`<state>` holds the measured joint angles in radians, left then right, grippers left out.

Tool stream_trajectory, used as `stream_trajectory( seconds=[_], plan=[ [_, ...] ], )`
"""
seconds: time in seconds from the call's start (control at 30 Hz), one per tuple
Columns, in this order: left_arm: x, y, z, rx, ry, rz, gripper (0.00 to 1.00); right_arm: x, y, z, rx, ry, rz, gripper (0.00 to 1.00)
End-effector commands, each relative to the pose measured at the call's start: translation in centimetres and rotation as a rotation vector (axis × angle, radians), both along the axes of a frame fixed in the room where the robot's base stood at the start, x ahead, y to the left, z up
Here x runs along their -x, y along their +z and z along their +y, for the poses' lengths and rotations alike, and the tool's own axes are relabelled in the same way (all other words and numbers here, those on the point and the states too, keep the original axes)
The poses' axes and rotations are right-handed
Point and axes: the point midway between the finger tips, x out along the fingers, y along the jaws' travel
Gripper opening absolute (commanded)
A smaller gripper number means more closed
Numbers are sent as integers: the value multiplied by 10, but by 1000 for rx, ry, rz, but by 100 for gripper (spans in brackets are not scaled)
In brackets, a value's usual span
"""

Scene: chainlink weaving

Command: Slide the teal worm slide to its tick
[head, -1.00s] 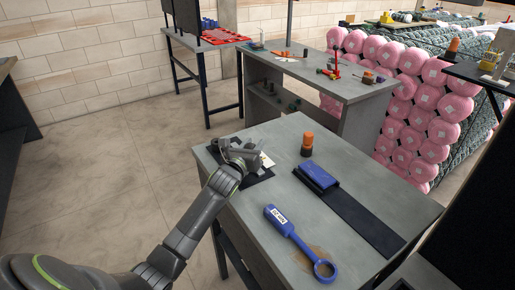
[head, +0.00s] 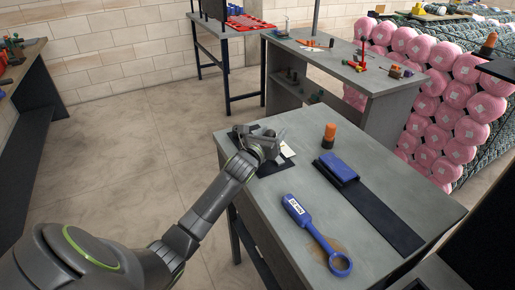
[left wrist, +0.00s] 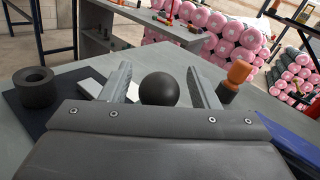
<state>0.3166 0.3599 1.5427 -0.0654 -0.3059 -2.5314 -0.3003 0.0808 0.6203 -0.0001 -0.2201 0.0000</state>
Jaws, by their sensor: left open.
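I see no clearly teal slide in either view. My left gripper (head: 270,137) is over the dark mat (head: 268,168) at the table's far left corner. In the left wrist view its two fingers (left wrist: 160,82) are apart, with a dark round ball or knob (left wrist: 159,89) showing between them. I cannot tell whether the fingers touch it or what it is fixed to. The gripper hides most of this spot in the head view. A blue block (head: 338,167) sits at the far end of a long dark strip (head: 375,215). My right gripper is not in view.
A dark ring (left wrist: 35,87) lies on the mat, left of the fingers. An orange-topped cylinder (head: 329,135) stands right of the gripper. A blue-handled ring tool (head: 312,228) lies near the front edge. The grey tabletop (head: 285,175) is bare between them.

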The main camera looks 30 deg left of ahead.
Motion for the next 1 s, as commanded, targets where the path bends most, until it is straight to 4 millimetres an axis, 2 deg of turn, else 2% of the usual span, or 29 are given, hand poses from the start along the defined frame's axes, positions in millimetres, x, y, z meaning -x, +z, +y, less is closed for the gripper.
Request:
stream_trajectory(
  seconds=[0.27,0.7,0.9,1.0],
  plan=[
    [43,-2,-2,-1,0,1,55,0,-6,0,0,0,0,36],
    [125,-3,-6,-2,1,2,55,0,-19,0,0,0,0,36],
    [154,-2,-8,-1,1,2,55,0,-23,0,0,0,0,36],
    [162,-2,-9,-2,1,2,55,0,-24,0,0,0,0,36]
  ],
)
